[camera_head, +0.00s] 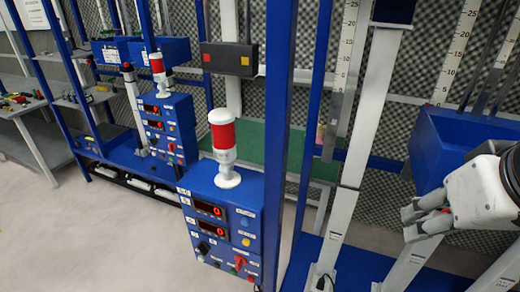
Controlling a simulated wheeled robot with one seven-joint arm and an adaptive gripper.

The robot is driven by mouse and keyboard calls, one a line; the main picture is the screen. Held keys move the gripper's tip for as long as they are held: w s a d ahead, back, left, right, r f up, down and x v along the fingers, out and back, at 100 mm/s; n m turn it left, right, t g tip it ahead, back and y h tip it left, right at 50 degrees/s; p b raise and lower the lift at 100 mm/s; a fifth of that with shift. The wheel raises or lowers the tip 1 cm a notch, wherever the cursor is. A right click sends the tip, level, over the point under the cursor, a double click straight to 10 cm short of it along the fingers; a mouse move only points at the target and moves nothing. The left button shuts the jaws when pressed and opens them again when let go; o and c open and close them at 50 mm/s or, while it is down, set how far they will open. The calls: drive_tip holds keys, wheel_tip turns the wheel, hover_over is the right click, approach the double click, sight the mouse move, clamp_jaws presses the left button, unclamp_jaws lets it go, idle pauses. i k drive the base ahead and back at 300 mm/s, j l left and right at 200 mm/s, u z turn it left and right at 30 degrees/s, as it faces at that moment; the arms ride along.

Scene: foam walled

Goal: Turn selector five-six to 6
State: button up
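A blue control box (223,222) stands in the middle foreground with a red-and-white beacon on top. Its front has two red displays, a black knob (203,247) at lower left and a red selector handle (240,262) at lower right. A second similar blue box (168,125) stands farther back on the left, with small red controls low on its front. The labels are too small to read, so I cannot tell which control is selector five-six or where it points. My gripper (411,223) is at the right, far from both boxes. Its fingertips look apart, with nothing visible between them.
A blue upright post (283,130) stands just right of the near box, between it and my gripper. Pale slanted posts (365,120) and a blue bin (450,145) are near my gripper. A grey bench (30,112) is at far left. The floor (90,235) at left front is clear.

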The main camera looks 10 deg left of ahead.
sight(203, 248)
drive_tip(key=u, duration=1.2)
drive_tip(key=i+j+z, duration=0.25)
drive_tip(key=i+j, duration=0.15)
drive_tip(key=k+l+z, duration=0.2)
drive_tip(key=k+l, duration=0.35)
drive_tip(key=l, duration=0.1)
